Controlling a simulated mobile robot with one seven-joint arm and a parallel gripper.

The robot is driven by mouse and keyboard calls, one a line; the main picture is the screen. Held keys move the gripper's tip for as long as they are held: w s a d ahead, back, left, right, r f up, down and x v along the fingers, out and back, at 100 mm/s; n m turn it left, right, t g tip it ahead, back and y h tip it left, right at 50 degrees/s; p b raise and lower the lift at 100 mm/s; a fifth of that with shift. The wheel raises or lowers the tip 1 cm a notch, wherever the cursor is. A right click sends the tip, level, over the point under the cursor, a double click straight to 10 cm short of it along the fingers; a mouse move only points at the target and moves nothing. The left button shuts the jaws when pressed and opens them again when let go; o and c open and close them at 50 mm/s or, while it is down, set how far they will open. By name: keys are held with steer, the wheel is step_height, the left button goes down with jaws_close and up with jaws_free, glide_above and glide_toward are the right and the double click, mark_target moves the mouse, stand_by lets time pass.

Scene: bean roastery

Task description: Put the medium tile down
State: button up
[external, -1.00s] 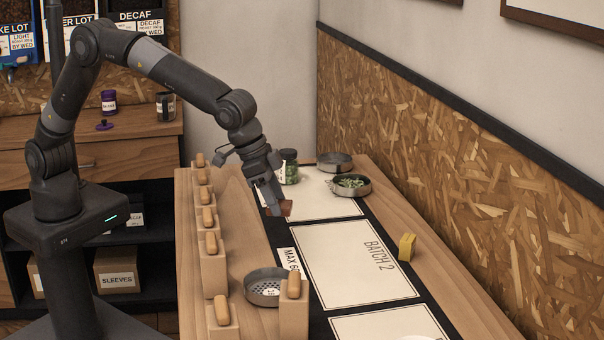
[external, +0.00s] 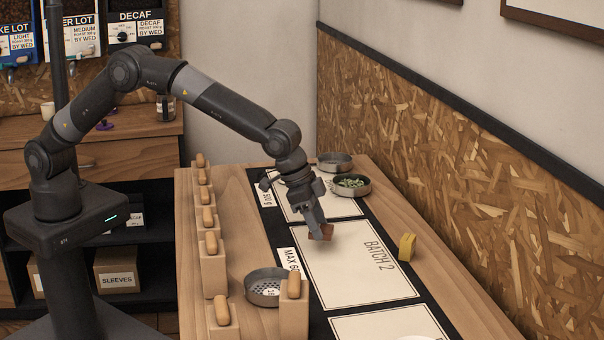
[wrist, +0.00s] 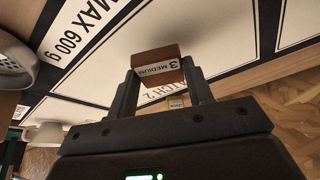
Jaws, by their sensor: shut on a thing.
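The medium tile is a small brown block (wrist: 156,62) with a white label reading "3 MEDIUM" in the wrist view. My gripper (wrist: 163,88) is shut on it, with one finger on each side. In the external view the tile (external: 327,232) hangs at the tip of my gripper (external: 318,222), above the upper left part of the white "BATCH 2" panel (external: 365,285). The tile appears apart from the panel surface. The wrist view hides part of the panel's lettering behind the tile and fingers.
A yellow block (external: 407,247) stands right of the panel. A perforated metal pan (external: 264,289) sits to the left, near wooden posts. A metal dish with green beans (external: 350,187) and another round dish (external: 335,161) are at the back. Most of the "BATCH 2" panel is clear.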

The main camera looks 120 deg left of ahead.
steer(key=shift+f, duration=1.65)
steer(key=shift+f, duration=0.15)
steer(key=o, duration=1)
